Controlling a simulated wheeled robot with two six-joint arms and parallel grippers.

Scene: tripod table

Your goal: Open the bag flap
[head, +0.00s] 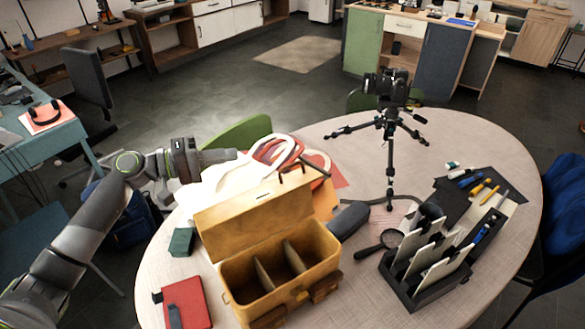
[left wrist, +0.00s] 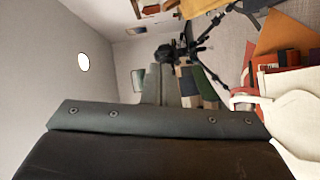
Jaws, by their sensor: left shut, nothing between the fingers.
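The tan leather bag (head: 279,272) stands on the round table with its compartments and dividers showing. Its flap (head: 255,212) is raised and leans back behind the opening, so the bag is open. My left gripper (head: 234,155) is shut and empty, above and behind the flap's upper left, apart from it. In the left wrist view its closed fingers (left wrist: 162,88) point away from the camera. The bag cannot be made out in that view. My right gripper is in neither view.
A camera on a tripod (head: 390,125) stands at the back of the round table (head: 480,145). Papers and red and white looped items (head: 275,150) lie behind the bag. A black organizer (head: 425,285) and magnifier (head: 372,250) are to its right, a red notebook (head: 188,302) to its left.

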